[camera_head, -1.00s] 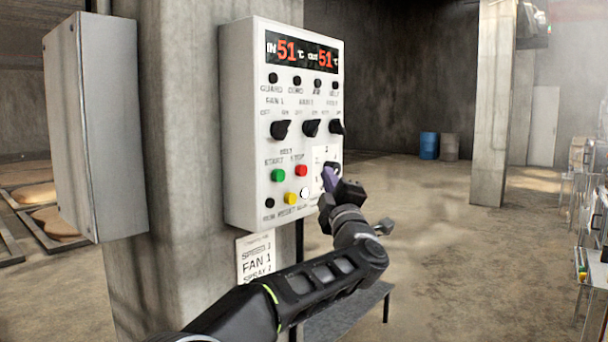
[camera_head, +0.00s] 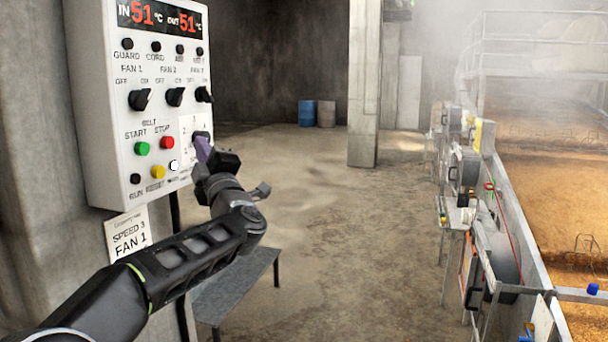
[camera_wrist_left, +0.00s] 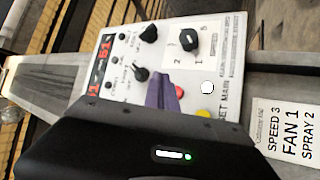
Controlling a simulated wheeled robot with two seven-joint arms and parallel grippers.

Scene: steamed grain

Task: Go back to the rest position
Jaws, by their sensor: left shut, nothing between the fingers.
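My left gripper (camera_head: 203,148) is shut and empty, with its purple fingertips in front of the lower right of the white control panel (camera_head: 100,110). The panel display (camera_head: 160,16) reads IN 51 and OUT 51. A green button (camera_head: 141,148) and a red button (camera_head: 167,143) sit below the fan knobs (camera_head: 174,97). My right gripper is in neither view.
A paper note (camera_head: 128,236) reading SPEED 3, FAN 1 hangs on the pillar (camera_head: 35,130) below the panel. A grey bench (camera_head: 235,287) stands below my arm. On the right, machines line a grain bed (camera_head: 545,190) in haze. The floor (camera_head: 340,240) between is open.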

